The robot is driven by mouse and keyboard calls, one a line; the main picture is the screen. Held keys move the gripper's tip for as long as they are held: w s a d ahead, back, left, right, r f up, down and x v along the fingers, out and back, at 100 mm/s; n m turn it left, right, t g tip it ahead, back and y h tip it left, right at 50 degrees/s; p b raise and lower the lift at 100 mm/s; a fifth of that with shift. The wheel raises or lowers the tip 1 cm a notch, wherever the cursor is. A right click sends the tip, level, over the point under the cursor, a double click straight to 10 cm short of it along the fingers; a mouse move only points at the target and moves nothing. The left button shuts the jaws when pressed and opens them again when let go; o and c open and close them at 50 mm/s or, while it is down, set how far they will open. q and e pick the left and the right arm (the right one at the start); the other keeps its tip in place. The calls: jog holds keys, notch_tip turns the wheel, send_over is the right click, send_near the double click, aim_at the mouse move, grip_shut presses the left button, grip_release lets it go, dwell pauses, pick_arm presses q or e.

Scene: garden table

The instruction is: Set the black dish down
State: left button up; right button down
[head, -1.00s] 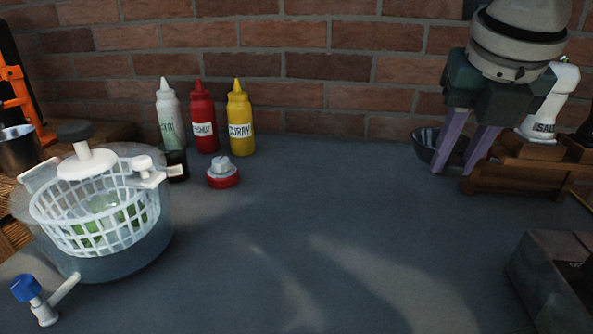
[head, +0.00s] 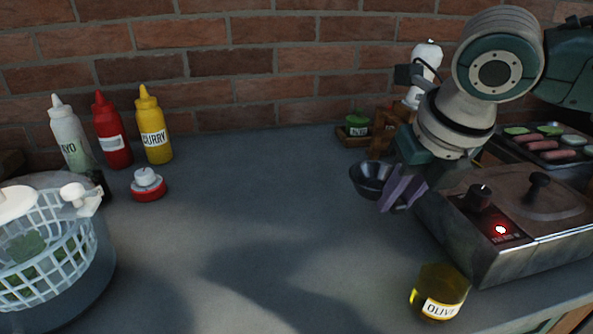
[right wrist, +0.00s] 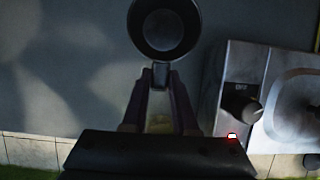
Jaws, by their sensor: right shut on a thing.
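The black dish (head: 367,181) is a small round bowl, right of the middle in the head view. My right gripper (head: 393,196) is shut on its near right edge. In the right wrist view the dish (right wrist: 165,26) is at the top, seen from above, with a small tab between the fingertips of my right gripper (right wrist: 160,76). The dish looks about level; I cannot tell whether its bottom touches the grey tabletop (head: 260,220). My left gripper is not in view.
A metal grill box (head: 480,240) with knobs and a red light stands right of the dish. An olive jar (head: 438,292) stands in front. A wooden stand (head: 385,130) is behind. Sauce bottles (head: 112,135) and a salad spinner (head: 50,250) are left. The middle tabletop is clear.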

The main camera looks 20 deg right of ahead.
notch_tip(320, 180, down, 6)
jog(key=shift+a+r+b, duration=0.1)
jog(key=shift+r+b, duration=0.05)
jog(key=shift+b, duration=0.3)
jog(key=shift+f, duration=0.25)
jog(key=shift+f, duration=0.1)
jog(key=c, duration=0.7)
grip_release()
jog(key=p+v, duration=0.2)
jog(key=v, duration=1)
jog(key=shift+p, duration=0.4)
